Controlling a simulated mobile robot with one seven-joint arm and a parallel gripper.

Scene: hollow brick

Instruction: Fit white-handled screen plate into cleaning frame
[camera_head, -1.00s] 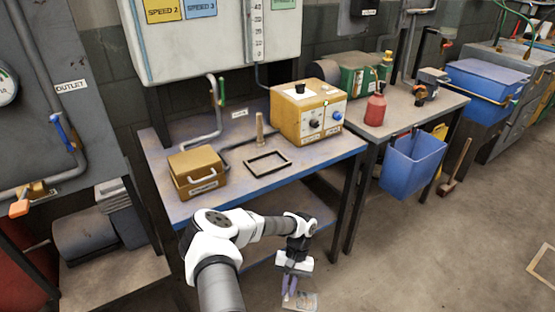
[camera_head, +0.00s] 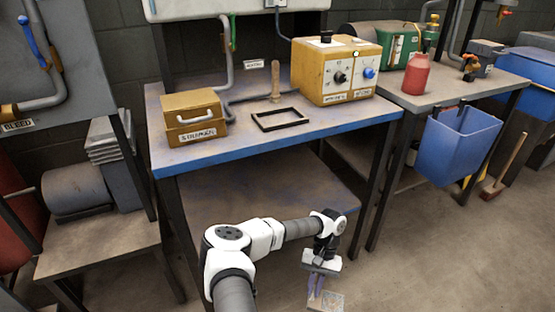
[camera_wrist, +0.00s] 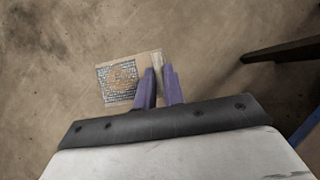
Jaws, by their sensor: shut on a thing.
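My gripper (camera_head: 316,285) is low in the head view, in front of the workbench and below its top. Its purple fingers are shut on a flat screen plate (camera_head: 330,301). The wrist view also shows the gripper (camera_wrist: 159,85) and the plate's mesh (camera_wrist: 121,82), with a rusty patch and a pale border. The plate's pale handle (camera_wrist: 156,62) is at the fingers, partly hidden by them. The cleaning frame (camera_head: 280,119), a dark empty rectangle, lies flat on the bench top, well apart from the plate.
On the bench (camera_head: 225,150), a yellow strainer box (camera_head: 194,117) stands left of the frame and a yellow control box (camera_head: 335,70) stands behind right. A wooden-handled tool (camera_head: 275,82) stands upright behind the frame. A blue bin (camera_head: 460,145) is at right. The bench front is clear.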

